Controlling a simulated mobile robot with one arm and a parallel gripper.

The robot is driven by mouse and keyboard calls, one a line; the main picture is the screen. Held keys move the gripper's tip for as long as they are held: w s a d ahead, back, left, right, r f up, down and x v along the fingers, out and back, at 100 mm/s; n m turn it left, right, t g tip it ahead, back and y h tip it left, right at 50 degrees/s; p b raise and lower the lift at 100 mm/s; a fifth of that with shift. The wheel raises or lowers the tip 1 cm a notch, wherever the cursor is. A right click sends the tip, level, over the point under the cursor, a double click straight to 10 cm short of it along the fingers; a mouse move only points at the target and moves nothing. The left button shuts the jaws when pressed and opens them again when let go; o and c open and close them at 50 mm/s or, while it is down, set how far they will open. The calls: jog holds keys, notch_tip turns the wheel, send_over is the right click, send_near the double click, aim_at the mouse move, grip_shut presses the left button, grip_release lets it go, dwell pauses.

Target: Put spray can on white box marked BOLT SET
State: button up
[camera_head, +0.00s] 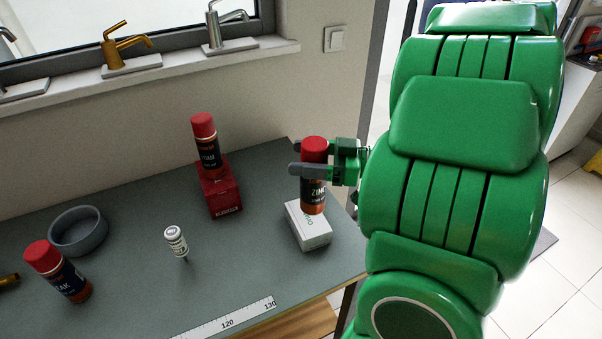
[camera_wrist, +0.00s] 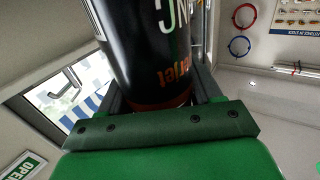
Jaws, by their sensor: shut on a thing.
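My gripper (camera_head: 303,158) is shut around a spray can (camera_head: 313,195) with a red cap, a dark label reading ZINC and an orange-red lower band. The can is upright. In the wrist view the same can (camera_wrist: 150,50) fills the space between the fingers (camera_wrist: 155,92). The white box (camera_head: 296,226) lies on the bench directly below the can. The can's base overlaps the box top in the head view; I cannot tell whether they touch. The print on the box is too small to read surely.
A red-capped can (camera_head: 206,148) stands on a red box (camera_head: 222,196) to the left. A ruler (camera_head: 240,318) lies at the bench's front edge.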

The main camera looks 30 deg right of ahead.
jog(key=w+f, duration=0.4)
jog(key=f, duration=0.4)
jog(key=shift+d, duration=0.45)
jog(key=shift+w+f, duration=0.1)
jog(key=shift+f, duration=0.15)
jog(key=o, duration=1.6)
jog(key=shift+o, duration=0.2)
jog(key=shift+r, duration=0.1)
jog(key=v, duration=1.2)
